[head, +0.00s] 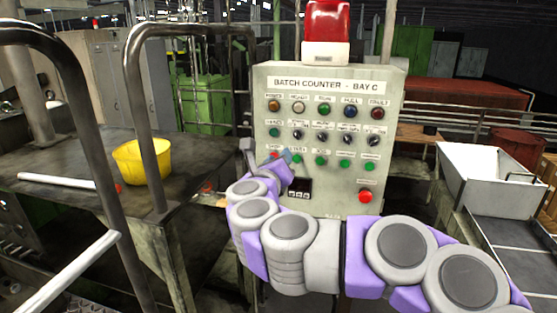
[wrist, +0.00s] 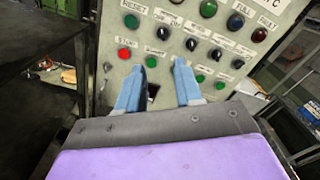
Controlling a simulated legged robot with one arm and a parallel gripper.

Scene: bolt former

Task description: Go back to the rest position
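The batch counter panel (head: 330,100) stands upright in front of me, with rows of coloured lamps, dark knobs and buttons. My gripper (head: 286,156) is at the panel's lower left, partly hidden behind my own arm in the head view. In the wrist view my gripper (wrist: 160,72) shows two blue fingers spread apart, with nothing between them but the panel face behind. The red stop button (wrist: 124,53) is left of the fingers. A green button (wrist: 151,62) shows beside the left finger. Whether a fingertip touches the panel, I cannot tell.
A red beacon (head: 326,28) tops the panel. A yellow bucket (head: 141,163) sits on the dark bench (head: 60,205) at left, behind metal rails (head: 88,150). A white bin (head: 490,178) stands at right. A red emergency button (head: 365,196) is low on the panel.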

